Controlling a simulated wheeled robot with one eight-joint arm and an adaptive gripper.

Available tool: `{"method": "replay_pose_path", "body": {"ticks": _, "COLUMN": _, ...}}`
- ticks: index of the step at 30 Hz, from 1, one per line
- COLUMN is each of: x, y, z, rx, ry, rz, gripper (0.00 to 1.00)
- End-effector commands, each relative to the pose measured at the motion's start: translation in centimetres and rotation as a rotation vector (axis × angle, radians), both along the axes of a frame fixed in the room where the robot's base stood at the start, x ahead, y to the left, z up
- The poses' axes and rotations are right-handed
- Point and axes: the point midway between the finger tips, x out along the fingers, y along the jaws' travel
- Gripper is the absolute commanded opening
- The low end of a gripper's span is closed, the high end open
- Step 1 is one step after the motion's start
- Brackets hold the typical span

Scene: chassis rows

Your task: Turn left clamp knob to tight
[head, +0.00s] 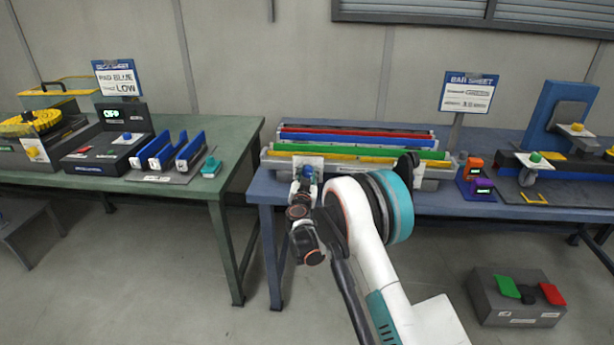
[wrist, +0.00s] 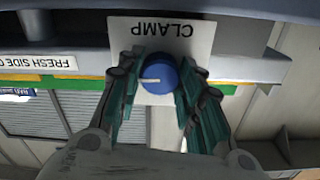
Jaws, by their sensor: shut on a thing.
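The left clamp knob is blue and round, on a white plate (wrist: 190,32) marked CLAMP at the left end of the bar fixture. In the wrist view the knob (wrist: 159,73) sits between my fingers, and its white pointer line points to the picture's left; the label reads upside down there. In the head view the knob (head: 307,172) is a small blue patch partly covered by my gripper (head: 303,184). My gripper is shut on the knob, with one green-padded finger on each side. No tight mark is readable.
The blue bench (head: 262,190) carries red, blue, green and yellow bars (head: 350,153), orange and purple displays (head: 475,178) and a sheet sign (head: 468,92). A green bench (head: 225,165) stands left. A grey box (head: 515,310) with coloured pedals lies on the floor at right.

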Motion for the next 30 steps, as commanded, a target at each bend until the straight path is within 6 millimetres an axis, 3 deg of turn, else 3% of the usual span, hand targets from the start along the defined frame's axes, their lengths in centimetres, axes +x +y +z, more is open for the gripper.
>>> {"method": "replay_pose_path", "body": {"ticks": 12, "x": -0.1, "y": 0.0, "z": -0.2, "rx": 0.008, "ry": 0.001, "rz": -0.001, "gripper": 0.10}}
{"method": "replay_pose_path", "body": {"ticks": 13, "x": -0.1, "y": 0.0, "z": -0.2, "rx": 0.008, "ry": 0.001, "rz": -0.001, "gripper": 0.38}}
{"method": "replay_pose_path", "body": {"ticks": 15, "x": -0.1, "y": 0.0, "z": -0.2, "rx": 0.008, "ry": 0.001, "rz": -0.001, "gripper": 0.54}}
{"method": "replay_pose_path", "body": {"ticks": 26, "x": -0.1, "y": 0.0, "z": -0.1, "rx": 0.006, "ry": 0.000, "rz": 0.000, "gripper": 0.54}}
{"method": "replay_pose_path", "body": {"ticks": 30, "x": -1.3, "y": 0.1, "z": -0.1, "rx": 0.006, "ry": 0.000, "rz": 0.001, "gripper": 0.54}}
